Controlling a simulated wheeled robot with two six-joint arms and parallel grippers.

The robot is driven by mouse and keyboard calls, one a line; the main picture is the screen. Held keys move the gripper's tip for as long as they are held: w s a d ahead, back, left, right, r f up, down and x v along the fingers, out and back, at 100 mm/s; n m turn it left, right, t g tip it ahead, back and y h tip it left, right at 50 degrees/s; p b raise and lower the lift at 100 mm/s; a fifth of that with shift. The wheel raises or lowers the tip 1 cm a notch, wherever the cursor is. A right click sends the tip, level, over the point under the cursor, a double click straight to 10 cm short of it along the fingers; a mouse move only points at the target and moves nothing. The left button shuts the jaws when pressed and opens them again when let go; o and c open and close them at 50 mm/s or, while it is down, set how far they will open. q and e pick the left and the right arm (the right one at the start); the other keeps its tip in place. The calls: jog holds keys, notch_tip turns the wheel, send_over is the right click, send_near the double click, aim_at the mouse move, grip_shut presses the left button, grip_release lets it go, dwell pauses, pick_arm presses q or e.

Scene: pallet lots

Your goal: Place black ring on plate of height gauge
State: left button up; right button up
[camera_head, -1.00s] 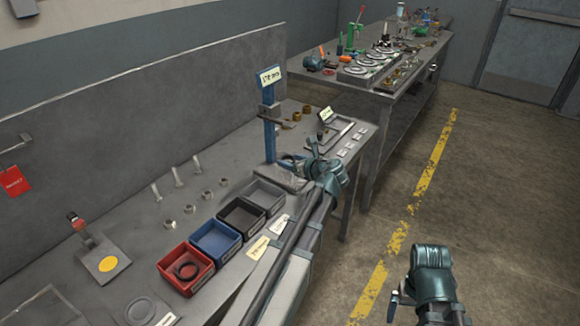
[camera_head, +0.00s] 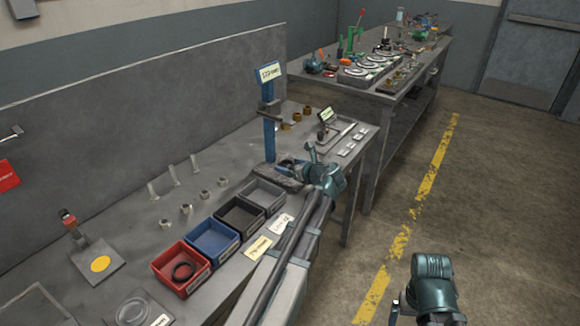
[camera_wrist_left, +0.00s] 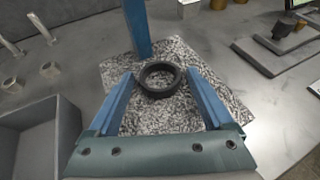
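The height gauge (camera_head: 269,112) has a blue column, a display on top and a speckled grey plate at its foot. The plate (camera_wrist_left: 118,86) fills the middle of the left wrist view. A black ring (camera_wrist_left: 160,92) lies flat on the plate, in front of the blue column (camera_wrist_left: 137,28). My left gripper (camera_wrist_left: 160,76) is open, with one blue finger on each side of the ring and gaps between. In the head view my left gripper (camera_head: 296,167) largely covers the plate. My right gripper (camera_head: 428,290) hangs over the floor; its fingers do not show clearly.
A red bin (camera_head: 164,268) holds another black ring (camera_head: 184,271). Blue, black and grey bins (camera_head: 279,204) stand in line with it. Several metal nuts and posts stand behind the bins. Brass pieces and a tray (camera_head: 322,140) lie beyond the gauge.

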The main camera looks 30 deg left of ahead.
pick_arm(q)
jog(key=shift+o, duration=0.2)
jog(key=shift+r, duration=0.1)
jog(key=shift+r+p, duration=0.2)
jog(key=shift+p, duration=0.1)
jog(key=p+v, duration=0.4)
jog(key=v, duration=0.6)
jog(key=shift+s+d, duration=0.2)
jog(key=shift+d, duration=0.1)
jog(key=shift+s+d+r, duration=0.2)
jog(key=shift+s+d, duration=0.05)
jog(key=shift+d, duration=0.3)
